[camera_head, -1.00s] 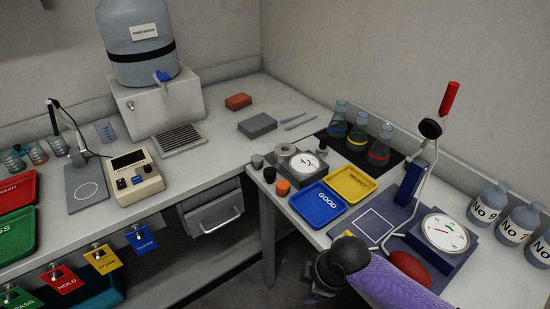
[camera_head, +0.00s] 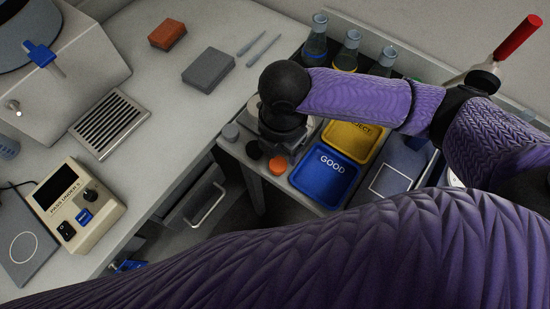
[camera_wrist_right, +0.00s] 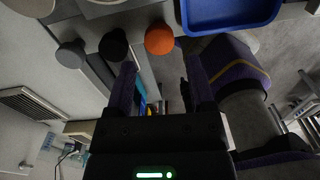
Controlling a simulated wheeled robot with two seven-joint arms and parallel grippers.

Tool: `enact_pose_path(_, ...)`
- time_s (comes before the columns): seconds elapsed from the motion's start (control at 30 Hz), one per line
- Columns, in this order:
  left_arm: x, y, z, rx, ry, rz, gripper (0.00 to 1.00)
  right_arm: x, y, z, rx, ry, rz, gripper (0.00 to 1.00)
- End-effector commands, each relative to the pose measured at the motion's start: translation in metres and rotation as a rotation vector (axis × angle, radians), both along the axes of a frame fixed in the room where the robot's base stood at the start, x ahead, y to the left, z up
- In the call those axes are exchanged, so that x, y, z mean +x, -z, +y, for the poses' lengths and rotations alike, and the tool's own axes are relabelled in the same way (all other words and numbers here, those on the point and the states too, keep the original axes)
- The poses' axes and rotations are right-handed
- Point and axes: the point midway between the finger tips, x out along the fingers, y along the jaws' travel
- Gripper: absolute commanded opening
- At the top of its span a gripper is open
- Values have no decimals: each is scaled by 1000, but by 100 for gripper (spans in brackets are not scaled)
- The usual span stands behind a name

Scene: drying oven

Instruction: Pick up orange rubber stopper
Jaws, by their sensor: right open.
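The orange rubber stopper (camera_head: 277,166) stands on the side bench near its front edge, left of the blue GOOD tray (camera_head: 325,173). In the right wrist view the stopper (camera_wrist_right: 159,39) shows just beyond my fingertips, with a black stopper (camera_wrist_right: 113,45) and a grey stopper (camera_wrist_right: 71,53) to its left. My right gripper (camera_wrist_right: 161,82) is open and empty, its two fingers apart, with the stopper roughly in line with the gap. In the head view my right wrist hangs over the bench beside the stopper and the fingers are hard to see. My left gripper is out of view.
The yellow REJECT tray (camera_head: 352,137) lies behind the blue tray. Several flasks (camera_head: 315,45) stand at the back. A control box (camera_head: 75,205), a grey block (camera_head: 208,69) and a red-brown block (camera_head: 167,34) are on the left bench. A drawer handle (camera_head: 208,207) sits below.

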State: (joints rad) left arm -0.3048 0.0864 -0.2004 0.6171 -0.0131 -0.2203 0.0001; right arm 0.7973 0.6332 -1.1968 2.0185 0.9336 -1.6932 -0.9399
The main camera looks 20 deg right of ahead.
Motion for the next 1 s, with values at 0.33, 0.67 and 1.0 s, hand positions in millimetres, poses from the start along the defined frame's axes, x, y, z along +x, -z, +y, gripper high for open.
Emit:
enact_pose_path(0.33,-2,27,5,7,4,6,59,-4,61,6,1,0,1,69)
enact_pose_path(0.67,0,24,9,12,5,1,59,-4,58,6,1,0,-2,36)
enact_pose_path(1.0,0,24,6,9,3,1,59,-4,58,6,2,1,-2,0)
